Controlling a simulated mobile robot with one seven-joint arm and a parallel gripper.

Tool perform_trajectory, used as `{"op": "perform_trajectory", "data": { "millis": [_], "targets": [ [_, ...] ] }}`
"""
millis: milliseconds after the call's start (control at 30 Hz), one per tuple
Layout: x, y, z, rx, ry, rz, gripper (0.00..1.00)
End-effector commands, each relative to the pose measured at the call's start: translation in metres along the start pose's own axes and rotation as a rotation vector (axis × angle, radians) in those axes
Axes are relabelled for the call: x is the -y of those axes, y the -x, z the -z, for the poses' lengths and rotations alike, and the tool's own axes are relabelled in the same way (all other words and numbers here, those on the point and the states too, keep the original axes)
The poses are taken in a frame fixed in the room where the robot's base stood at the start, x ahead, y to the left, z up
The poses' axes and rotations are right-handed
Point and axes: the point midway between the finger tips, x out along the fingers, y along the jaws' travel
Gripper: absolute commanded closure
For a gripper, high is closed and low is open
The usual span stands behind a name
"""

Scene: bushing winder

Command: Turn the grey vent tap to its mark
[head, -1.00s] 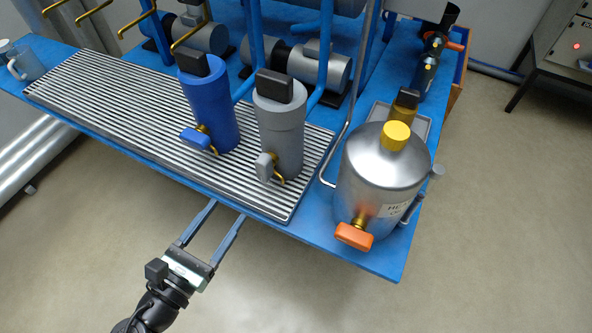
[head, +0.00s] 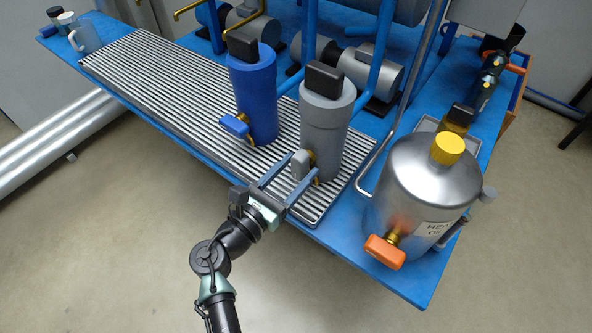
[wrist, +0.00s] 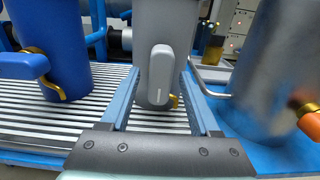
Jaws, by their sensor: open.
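The grey vent tap (head: 301,164) is a grey handle on the front of the grey canister (head: 325,125), with a brass spout below it. In the wrist view the grey tap (wrist: 161,75) stands with its long side near upright, between my two fingers. My gripper (head: 303,165) is open, with one finger on each side of the tap. In the wrist view my gripper (wrist: 162,85) shows a gap on both sides of the handle.
A blue canister with a blue tap (head: 234,125) stands to the left. A steel tank (head: 420,180) with an orange tap (head: 385,251) stands close on the right. A ribbed metal tray (head: 180,95) lies under the canisters. The floor in front is clear.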

Motion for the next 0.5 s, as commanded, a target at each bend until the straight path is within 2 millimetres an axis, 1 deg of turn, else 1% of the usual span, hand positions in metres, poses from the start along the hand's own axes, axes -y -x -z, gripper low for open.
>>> {"op": "perform_trajectory", "data": {
  "millis": [267, 300, 367, 500],
  "targets": [
    [-0.0002, -0.0020, -0.0003, 0.000, 0.000, 0.000, 0.38],
    [-0.0002, -0.0020, -0.0003, 0.000, 0.000, 0.000, 0.41],
    [-0.0002, -0.0019, -0.0002, 0.000, -0.001, 0.000, 0.52],
    [-0.0001, -0.0018, -0.0002, 0.000, -0.001, 0.000, 0.77]
  ]
}}
